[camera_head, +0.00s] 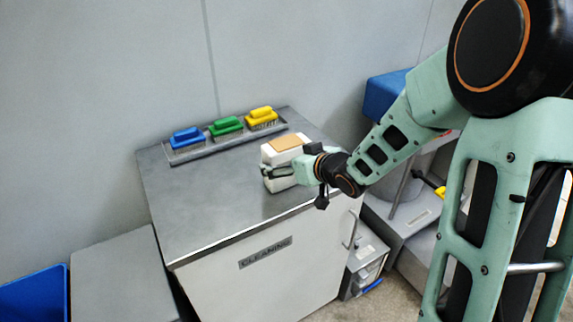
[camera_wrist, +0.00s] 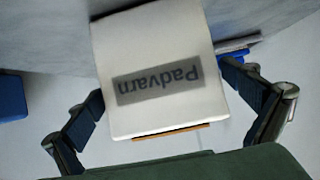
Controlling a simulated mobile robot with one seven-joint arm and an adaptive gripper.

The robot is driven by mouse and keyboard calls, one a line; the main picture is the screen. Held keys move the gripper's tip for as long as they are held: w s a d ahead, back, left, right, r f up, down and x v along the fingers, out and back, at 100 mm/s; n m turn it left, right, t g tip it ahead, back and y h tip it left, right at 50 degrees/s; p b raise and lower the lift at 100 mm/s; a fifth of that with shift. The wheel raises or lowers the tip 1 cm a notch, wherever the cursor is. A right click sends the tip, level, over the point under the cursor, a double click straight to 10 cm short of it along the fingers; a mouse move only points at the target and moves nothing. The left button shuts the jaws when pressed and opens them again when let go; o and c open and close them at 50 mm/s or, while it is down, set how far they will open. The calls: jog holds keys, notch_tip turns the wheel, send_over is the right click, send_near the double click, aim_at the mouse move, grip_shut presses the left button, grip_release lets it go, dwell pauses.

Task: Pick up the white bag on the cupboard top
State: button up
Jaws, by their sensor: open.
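The white bag (camera_head: 269,154) stands on the grey cupboard top (camera_head: 215,205), near its right side, with a tan patch on top. In the wrist view the bag (camera_wrist: 150,45) fills the upper middle and shows a grey label reading "Padvarn" upside down. My gripper (camera_head: 280,172) is at the bag, low on its near side. The bag's lower part is partly hidden by my gripper in the head view.
A grey tray (camera_head: 205,151) with blue (camera_head: 186,137), green (camera_head: 226,125) and yellow (camera_head: 262,116) brushes lies along the back of the cupboard top by the wall. The front left of the top is clear. A blue bin (camera_head: 35,295) stands lower left.

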jog(key=shift+w+a+f, duration=0.25)
jog(key=shift+w+a, duration=0.05)
jog(key=shift+w, duration=0.1)
jog(key=c, duration=0.9)
jog(key=shift+c, duration=0.5)
jog(key=shift+r, duration=0.15)
